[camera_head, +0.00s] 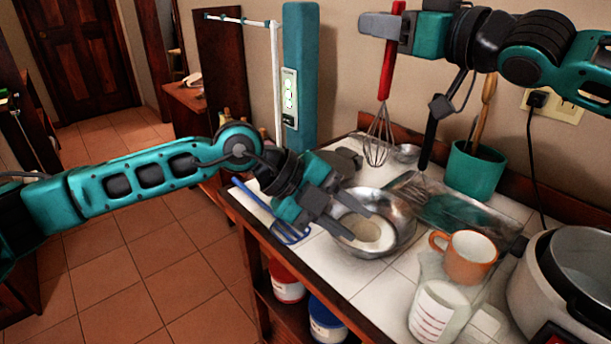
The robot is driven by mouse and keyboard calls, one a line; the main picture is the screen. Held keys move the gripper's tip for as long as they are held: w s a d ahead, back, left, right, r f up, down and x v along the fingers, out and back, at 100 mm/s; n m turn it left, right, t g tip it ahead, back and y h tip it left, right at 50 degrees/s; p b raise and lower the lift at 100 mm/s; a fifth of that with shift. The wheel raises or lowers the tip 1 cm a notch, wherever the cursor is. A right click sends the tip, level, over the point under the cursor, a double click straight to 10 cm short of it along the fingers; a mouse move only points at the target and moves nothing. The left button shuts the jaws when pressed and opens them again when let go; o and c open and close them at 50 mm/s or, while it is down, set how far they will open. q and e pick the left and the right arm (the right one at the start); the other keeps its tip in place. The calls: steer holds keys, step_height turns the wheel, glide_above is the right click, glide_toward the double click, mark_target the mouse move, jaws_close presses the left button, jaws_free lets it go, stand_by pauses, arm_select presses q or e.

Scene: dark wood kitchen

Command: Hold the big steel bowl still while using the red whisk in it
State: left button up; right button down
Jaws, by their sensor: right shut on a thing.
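The big steel bowl (400,215) stands on the white tiled counter near its left edge, with pale contents inside. My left gripper (360,225) is at the bowl's left rim. Its two fingers are spread apart and reach over the rim; whether they touch it I cannot tell. The red whisk (387,72) hangs upright from my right gripper (387,28), which is shut on its red handle. The whisk's wire end is in the air, above and behind the bowl in the picture.
A blue slotted spatula (290,233) lies left of the bowl. To the right are a glass dish (450,212), an orange mug (470,257), a measuring jug (437,310) and a cooker (575,285). A teal utensil pot (475,170) stands by the wall.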

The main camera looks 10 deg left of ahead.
mark_target(336, 238)
arm_select(q)
steer(key=w+a+f+t+y, duration=0.1)
steer(key=w+a+t+y, duration=0.15)
steer(key=a+y, duration=0.35)
steer(key=shift+g+h, duration=0.45)
steer(key=shift+h, duration=0.15)
steer(key=x, duration=0.8)
steer(key=a+x, duration=0.1)
steer(key=x, duration=0.2)
steer(key=shift+w+d+f, duration=0.2)
steer(key=shift+w+f, duration=0.05)
steer(key=shift+f, duration=0.3)
steer(key=shift+c, duration=0.3)
jaws_close()
arm_select(e)
steer(key=shift+f, duration=7.4)
